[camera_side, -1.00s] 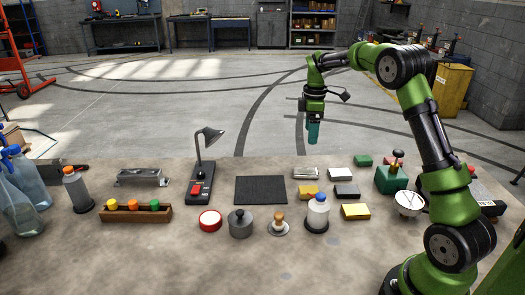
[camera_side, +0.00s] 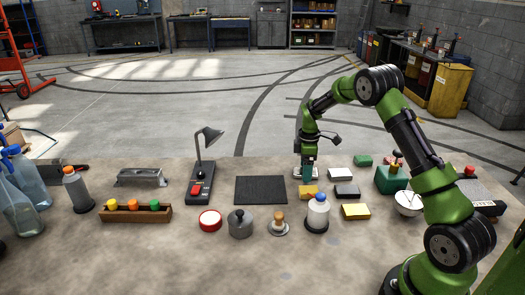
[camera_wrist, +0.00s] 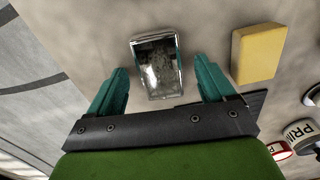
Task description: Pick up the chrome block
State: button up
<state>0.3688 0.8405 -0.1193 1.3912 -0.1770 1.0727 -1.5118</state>
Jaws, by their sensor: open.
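The chrome block (camera_wrist: 157,66) is a shiny, mirror-like rectangular block on the worktable. In the wrist view it lies between and slightly beyond my two teal fingertips, with a gap showing on each side. My gripper (camera_wrist: 162,68) is open and empty, one finger to either side of the block's near part. In the side view my gripper (camera_side: 309,170) is low over the chrome block (camera_side: 297,173), pointing down and hiding much of it. I cannot tell its exact height above the table.
A yellow block (camera_wrist: 258,53) lies right of the chrome block in the wrist view. In the side view a white block (camera_side: 341,174), a dark-sided block (camera_side: 347,190) and a yellow block (camera_side: 309,192) are close by. A black mat (camera_side: 261,190) lies to the left.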

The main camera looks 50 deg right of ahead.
jog(key=shift+f, duration=0.1)
jog(key=shift+c, duration=0.2)
jog(key=c, duration=1.2)
jog(key=shift+c, duration=0.2)
jog(key=shift+r, duration=0.2)
